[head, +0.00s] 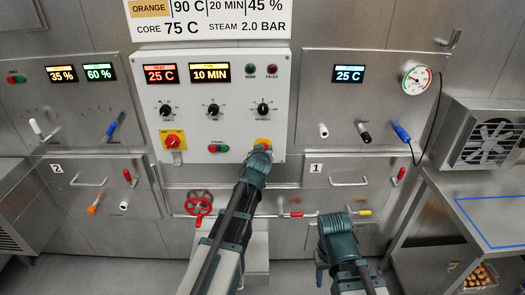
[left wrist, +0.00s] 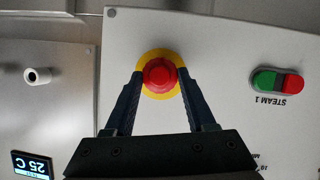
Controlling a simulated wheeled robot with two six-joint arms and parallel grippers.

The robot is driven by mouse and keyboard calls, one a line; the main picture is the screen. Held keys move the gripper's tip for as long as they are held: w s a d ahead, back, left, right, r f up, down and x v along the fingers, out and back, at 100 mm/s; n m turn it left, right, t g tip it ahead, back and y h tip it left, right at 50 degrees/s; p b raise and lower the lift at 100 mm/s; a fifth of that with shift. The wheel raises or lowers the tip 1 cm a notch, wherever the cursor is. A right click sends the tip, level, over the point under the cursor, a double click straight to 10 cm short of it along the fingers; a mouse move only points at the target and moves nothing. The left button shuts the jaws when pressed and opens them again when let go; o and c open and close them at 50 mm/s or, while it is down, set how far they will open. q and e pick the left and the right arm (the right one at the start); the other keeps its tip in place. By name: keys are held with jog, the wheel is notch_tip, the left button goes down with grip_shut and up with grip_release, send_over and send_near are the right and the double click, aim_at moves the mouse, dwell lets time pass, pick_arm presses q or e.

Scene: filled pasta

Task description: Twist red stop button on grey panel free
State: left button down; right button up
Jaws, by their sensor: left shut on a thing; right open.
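The red stop button (left wrist: 160,75) with its round yellow surround shows in the left wrist view, on the light grey panel (left wrist: 215,50). My left gripper (left wrist: 160,90) has one finger on each side of it and is shut on it. In the head view my left gripper (head: 262,151) reaches the lower right of the panel (head: 240,115). It hides the button there, and only part of the yellow surround (head: 262,142) shows. My right gripper (head: 337,240) is low in front of the wall, apart from everything, and open; its fingertips are hard to make out.
A second red knob on a yellow plate (head: 173,140) is at the panel's lower left. A green and red switch (head: 218,148) is beside the stop button. Below are a red valve wheel (head: 198,205) and drawers with handles. A steel bench (head: 450,200) stands at the right.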

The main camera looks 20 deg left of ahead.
pick_arm(q)
jog(key=shift+c, duration=1.1)
grip_release()
jog(key=p+v, duration=0.5)
jog(key=v, duration=0.8)
jog(key=shift+s+r, duration=0.15)
jog(key=shift+s, duration=0.2)
jog(key=s+d+f+m+g+h, duration=0.1)
jog(key=s+d+f+m+g, duration=0.2)
jog(key=s+d+f+g, duration=0.55)
jog(key=s+d+f+m+g, duration=0.2)
jog(key=s+d, duration=0.1)
jog(key=s, duration=0.4)
jog(key=s+d+f+m+g, duration=0.2)
jog(key=s+f+m+g, duration=0.1)
jog(key=s, duration=0.4)
jog(key=shift+s+d+m+h, duration=0.3)
jog(key=shift+s+d, duration=0.1)
